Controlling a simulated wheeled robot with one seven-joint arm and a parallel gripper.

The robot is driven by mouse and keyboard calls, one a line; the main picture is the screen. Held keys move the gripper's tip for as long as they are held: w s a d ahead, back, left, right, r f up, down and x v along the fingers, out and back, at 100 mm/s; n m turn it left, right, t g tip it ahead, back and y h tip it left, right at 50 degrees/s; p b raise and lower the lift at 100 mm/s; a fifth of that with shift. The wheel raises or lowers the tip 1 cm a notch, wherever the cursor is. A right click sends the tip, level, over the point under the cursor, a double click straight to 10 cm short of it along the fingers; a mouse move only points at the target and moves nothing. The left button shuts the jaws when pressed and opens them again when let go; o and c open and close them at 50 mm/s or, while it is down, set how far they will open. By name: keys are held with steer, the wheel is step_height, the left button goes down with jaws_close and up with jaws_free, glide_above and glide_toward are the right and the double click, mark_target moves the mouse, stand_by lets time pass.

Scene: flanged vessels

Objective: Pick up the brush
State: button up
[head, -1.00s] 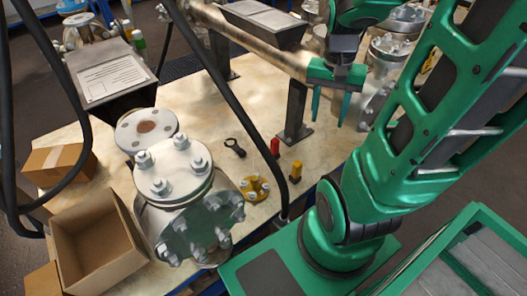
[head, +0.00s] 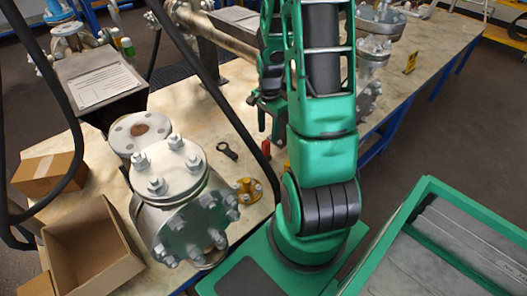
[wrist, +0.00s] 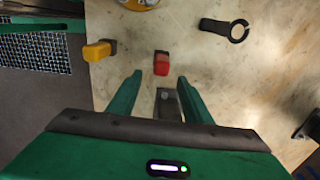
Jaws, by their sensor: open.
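No thing in these frames is clearly a brush. Two small upright pieces stand on the table: a red one (wrist: 161,63) and a yellow one (wrist: 98,50) with a dark end. I cannot tell whether either is the brush. The red piece also shows in the head view (head: 266,149), left of my arm. My gripper (wrist: 158,83) is open, its two green fingers apart and pointing at the table. The red piece lies just past the fingertips, between their lines, and the yellow one is to the left. In the head view my arm partly hides the gripper (head: 271,125).
A dark ring-ended tool (head: 228,151) lies flat on the table. A yellow flange (head: 248,190) lies near the large bolted vessel (head: 180,195). An open cardboard box (head: 88,250) is at the left. A pipe (head: 225,65) runs behind my gripper.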

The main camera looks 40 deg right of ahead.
mark_target(266, 150)
steer(key=shift+w+a+f, duration=0.1)
steer(key=shift+a+f, duration=0.1)
steer(key=shift+f, duration=2.3)
steer(key=shift+a+f, duration=0.15)
steer(key=shift+f, duration=2.35)
steer(key=shift+c, duration=0.6)
steer(key=c, duration=0.9)
